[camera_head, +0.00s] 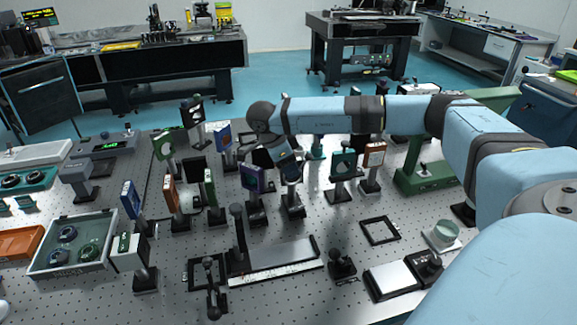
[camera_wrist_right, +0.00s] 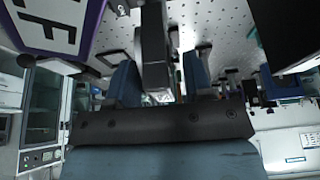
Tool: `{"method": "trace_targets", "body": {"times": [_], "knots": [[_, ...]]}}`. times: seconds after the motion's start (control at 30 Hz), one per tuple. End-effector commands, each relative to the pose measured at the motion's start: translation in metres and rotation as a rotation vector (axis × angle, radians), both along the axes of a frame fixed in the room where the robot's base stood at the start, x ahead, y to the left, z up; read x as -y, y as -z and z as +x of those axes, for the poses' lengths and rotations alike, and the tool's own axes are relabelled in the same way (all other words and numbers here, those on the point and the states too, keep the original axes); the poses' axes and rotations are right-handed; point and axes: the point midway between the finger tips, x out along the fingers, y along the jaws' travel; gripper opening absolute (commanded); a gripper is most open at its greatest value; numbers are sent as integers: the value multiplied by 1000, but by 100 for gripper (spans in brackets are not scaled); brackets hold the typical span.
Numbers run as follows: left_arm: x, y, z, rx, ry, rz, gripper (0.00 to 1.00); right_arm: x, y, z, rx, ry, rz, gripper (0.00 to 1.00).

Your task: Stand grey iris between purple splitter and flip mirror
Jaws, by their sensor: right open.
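The purple-framed splitter (camera_head: 252,178) stands upright on a post mid-table. Its lettered purple frame fills the upper left of the wrist view (camera_wrist_right: 55,28). My right gripper (camera_head: 290,172) is right of it, pointing down over a dark post stand (camera_head: 292,203), which I take to be the grey iris; the arm hides its top. In the wrist view a dark grey post (camera_wrist_right: 154,65) stands between the two blue fingers (camera_wrist_right: 160,82), which are open around it. A teal-framed upright (camera_head: 343,164) is to the right, possibly the flip mirror; I cannot tell. My left gripper is out of view.
An orange-framed upright (camera_head: 374,158) stands behind the teal one. Several framed optics on posts crowd the left. A grey rail (camera_head: 275,258), a small dark mount (camera_head: 342,264) and a black square frame (camera_head: 380,230) lie in front. Bare perforated table shows between them.

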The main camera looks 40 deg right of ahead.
Motion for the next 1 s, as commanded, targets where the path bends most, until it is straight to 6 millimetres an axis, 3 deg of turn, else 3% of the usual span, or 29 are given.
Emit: {"method": "trace_targets", "body": {"times": [0.53, 0.7, 1.0], "knots": [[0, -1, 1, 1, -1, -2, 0, -35, -102, 20, 3, -1, 0, 47], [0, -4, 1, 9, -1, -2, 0, -40, -114, 23, 2, -1, 0, 47], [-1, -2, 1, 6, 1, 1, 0, -41, -115, 23, 1, 0, 0, 47]]}}
